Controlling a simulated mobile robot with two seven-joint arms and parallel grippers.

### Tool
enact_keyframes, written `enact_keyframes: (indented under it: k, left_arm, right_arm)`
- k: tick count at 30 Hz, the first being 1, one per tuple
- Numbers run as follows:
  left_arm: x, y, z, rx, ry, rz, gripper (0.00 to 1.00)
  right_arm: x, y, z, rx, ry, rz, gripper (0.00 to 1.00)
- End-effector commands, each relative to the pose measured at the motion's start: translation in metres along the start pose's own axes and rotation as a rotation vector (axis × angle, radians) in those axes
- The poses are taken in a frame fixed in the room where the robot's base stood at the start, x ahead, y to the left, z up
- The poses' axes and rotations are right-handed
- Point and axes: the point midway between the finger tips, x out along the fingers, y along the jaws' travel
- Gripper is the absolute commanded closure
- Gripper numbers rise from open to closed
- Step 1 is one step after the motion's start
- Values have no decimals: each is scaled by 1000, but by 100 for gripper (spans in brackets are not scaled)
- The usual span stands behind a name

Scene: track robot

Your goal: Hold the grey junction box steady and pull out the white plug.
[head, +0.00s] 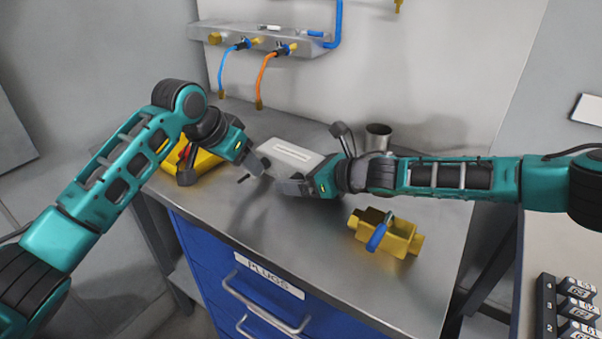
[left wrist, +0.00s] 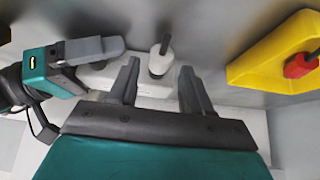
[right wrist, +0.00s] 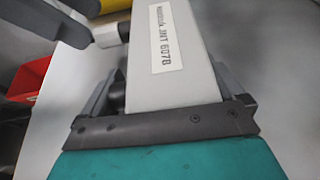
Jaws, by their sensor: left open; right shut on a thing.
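The grey junction box (head: 287,152) lies on the metal bench and carries a printed label in the right wrist view (right wrist: 165,75). My right gripper (head: 291,186) is shut on the box, with a finger on each side in the right wrist view (right wrist: 172,78). The white plug (left wrist: 160,62), with a dark cable end, is at the end of the box facing my left gripper. It also shows in the right wrist view (right wrist: 106,36), against a black fitting beside the box. My left gripper (left wrist: 159,72) is open, its fingers on either side of the plug. In the head view, the left gripper mostly hides the plug.
A yellow case with red parts (head: 204,163) sits left of my left gripper. A metal cup (head: 378,136) stands behind my right arm. A yellow fitting with a blue handle (head: 388,234) lies in front of that arm. Blue and orange hoses (head: 262,80) hang at the wall.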

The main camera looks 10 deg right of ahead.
Motion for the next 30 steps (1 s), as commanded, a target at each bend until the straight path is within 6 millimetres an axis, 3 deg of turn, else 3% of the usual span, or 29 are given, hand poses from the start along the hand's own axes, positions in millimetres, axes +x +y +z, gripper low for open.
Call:
enact_keyframes:
  k: [6, 12, 30]
  left_arm:
    - [31, 0, 0, -2, -2, 0, 51]
    - [47, 0, 0, -1, 0, 0, 51]
    - [51, 0, 0, 0, 1, -2, 51]
  right_arm:
    - [0, 0, 1, 0, -1, 0, 41]
    - [0, 0, 1, 0, -1, 0, 41]
    - [0, 0, 1, 0, -1, 0, 41]
